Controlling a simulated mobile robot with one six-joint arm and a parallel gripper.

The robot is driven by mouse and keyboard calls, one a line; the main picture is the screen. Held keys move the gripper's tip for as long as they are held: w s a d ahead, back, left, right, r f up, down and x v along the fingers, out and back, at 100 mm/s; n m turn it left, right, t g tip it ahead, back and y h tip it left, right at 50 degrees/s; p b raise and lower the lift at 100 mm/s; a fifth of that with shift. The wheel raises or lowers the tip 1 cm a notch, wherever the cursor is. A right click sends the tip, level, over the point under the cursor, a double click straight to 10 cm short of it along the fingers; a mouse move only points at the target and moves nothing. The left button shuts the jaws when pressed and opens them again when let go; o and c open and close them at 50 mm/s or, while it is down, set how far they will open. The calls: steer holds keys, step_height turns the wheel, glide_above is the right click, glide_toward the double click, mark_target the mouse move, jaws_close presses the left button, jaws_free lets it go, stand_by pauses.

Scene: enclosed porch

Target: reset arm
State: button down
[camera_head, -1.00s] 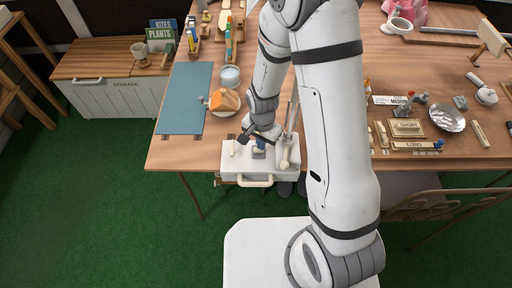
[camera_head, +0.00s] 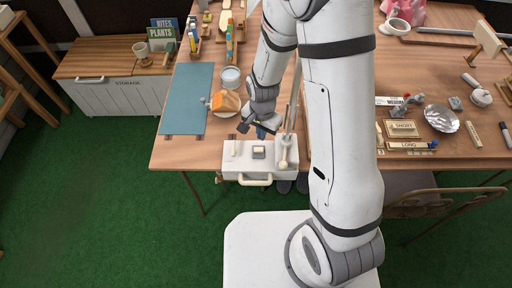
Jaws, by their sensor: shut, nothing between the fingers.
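My arm reaches from the bottom right up over the wooden table and bends down near its front edge. My gripper (camera_head: 258,128) is small and dark at the end of the arm. It is shut and empty, above the table just behind a white box. The fingertips are small and partly hidden by the gripper body. A small blue thing (camera_head: 262,133) shows just beneath the gripper; I cannot tell what it is.
The white box (camera_head: 235,163) with a handle is at the front edge of the table (camera_head: 180,151). Labelled trays, a silver bowl (camera_head: 441,119) and a chair are right. A storage chest (camera_head: 118,96) stands far left.

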steer(key=shift+r, duration=0.1)
steer(key=s+d+r+n+t, duration=0.1)
steer(key=s+d+r+n, duration=0.15)
steer(key=r, duration=0.65)
steer(key=s+d+r+n+t, duration=0.1)
steer(key=d+r, duration=0.3)
steer(key=r, duration=0.4)
steer(key=s+d+r+n+t, duration=0.1)
steer(key=s+d+r+n, duration=0.2)
steer(key=s+r, duration=0.6)
steer(key=shift+s+d+r, duration=0.2)
steer(key=shift+d+r, duration=0.15)
steer(key=shift+d, duration=0.85)
